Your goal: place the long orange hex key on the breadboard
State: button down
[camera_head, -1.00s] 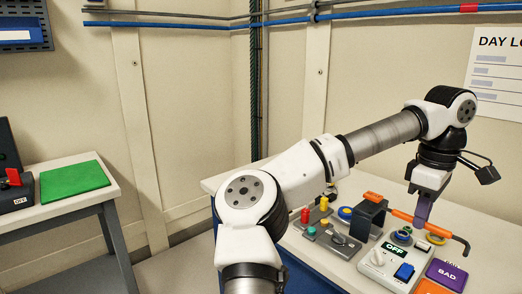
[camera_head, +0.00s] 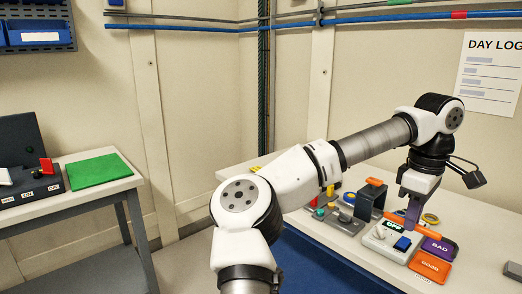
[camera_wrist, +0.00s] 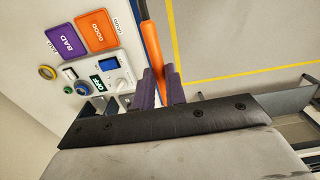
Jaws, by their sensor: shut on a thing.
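My gripper (camera_wrist: 160,88) is shut on the long orange hex key (camera_wrist: 150,42) in the wrist view. Its orange shaft runs up the picture from between the purple fingers, with a dark end at the top edge. In the head view my gripper (camera_head: 412,222) is at the right, over the near part of the white table, close to the box with the OFF label. I cannot make out a breadboard in either view.
The white table holds the OFF box (camera_head: 380,236), a purple BAD tray (camera_head: 441,246), an orange GOOD tray (camera_head: 430,265) and a dark bracket (camera_head: 364,201). A separate bench at the left carries a green mat (camera_head: 97,170) and a switch box (camera_head: 30,187).

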jog(key=w+a+f, duration=0.4)
jog(key=a+f, duration=0.2)
jog(key=f, duration=0.4)
jog(key=w+a+f, duration=0.4)
jog(key=a+f, duration=0.3)
jog(key=f, duration=0.2)
jog(key=w+a+f, duration=0.5)
jog(key=a+f, duration=0.1)
jog(key=f, duration=0.4)
jog(key=s+a+f+m, duration=0.2)
jog(key=s+a+f, duration=0.1)
jog(key=f, duration=0.5)
jog(key=s+a+f+m, duration=0.3)
jog(key=a+f, duration=0.1)
jog(key=f, duration=0.4)
jog(key=s+a+f+m, duration=0.3)
jog(key=a+f, duration=0.1)
jog(key=f, duration=0.4)
jog(key=shift+a+f, duration=0.15)
jog(key=shift+a, duration=0.15)
jog(key=shift+w+a, duration=0.1)
